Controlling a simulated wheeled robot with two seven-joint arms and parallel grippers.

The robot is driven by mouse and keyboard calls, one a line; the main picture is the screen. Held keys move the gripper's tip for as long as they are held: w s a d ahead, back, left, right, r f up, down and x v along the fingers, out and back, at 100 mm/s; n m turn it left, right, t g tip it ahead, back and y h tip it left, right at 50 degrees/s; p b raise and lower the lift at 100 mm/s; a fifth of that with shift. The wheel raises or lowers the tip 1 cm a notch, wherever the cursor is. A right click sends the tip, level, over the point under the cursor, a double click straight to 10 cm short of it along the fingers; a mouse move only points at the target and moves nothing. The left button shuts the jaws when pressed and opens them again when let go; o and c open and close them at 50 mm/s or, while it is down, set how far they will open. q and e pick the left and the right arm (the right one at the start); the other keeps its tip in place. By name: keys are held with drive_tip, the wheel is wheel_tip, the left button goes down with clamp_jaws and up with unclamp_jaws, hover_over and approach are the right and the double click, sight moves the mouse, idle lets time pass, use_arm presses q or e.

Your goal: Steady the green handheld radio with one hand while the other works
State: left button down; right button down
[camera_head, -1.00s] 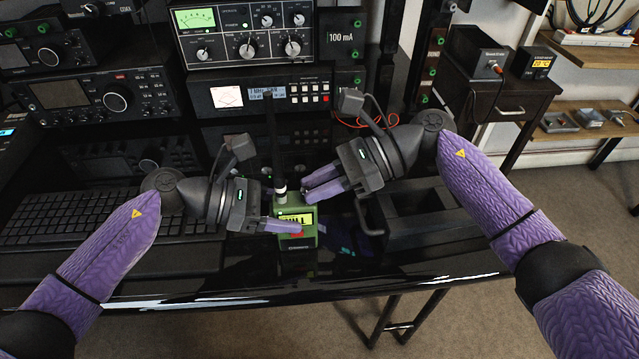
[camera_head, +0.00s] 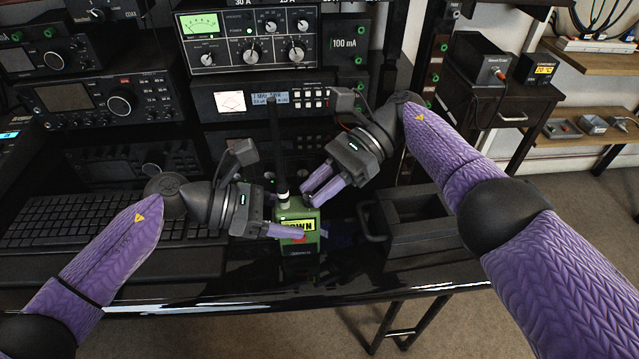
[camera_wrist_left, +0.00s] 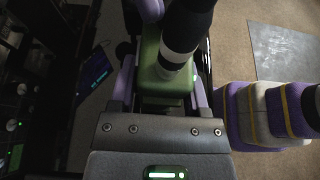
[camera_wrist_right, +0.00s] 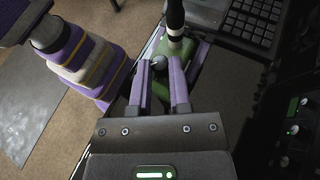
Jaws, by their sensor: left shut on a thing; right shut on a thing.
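The green handheld radio (camera_head: 300,216) stands upright near the table's front edge. It has a thick black antenna with a white band (camera_head: 282,192) and a lit yellow display with black letters, partly covered. My left gripper (camera_head: 290,229) is shut on the radio's body from the left; the left wrist view shows a finger on each side of the green body (camera_wrist_left: 152,58). My right gripper (camera_head: 314,192) is above the radio's top, beside the antenna. In the right wrist view its fingertips are shut on a small grey knob (camera_wrist_right: 157,62) on the radio's top.
A black open tray (camera_head: 430,215) with a handle stands close to the right of the radio. A black keyboard (camera_head: 110,205) lies on the left. Radio sets and a meter unit (camera_head: 250,35) line the back. The glossy table (camera_head: 250,285) is clear in front.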

drive_tip(key=shift+f, duration=0.1)
drive_tip(key=c, duration=0.6)
unclamp_jaws()
drive_tip(key=shift+o, duration=0.2)
wheel_tip(320, 180, up, 10)
use_arm(q)
unclamp_jaws()
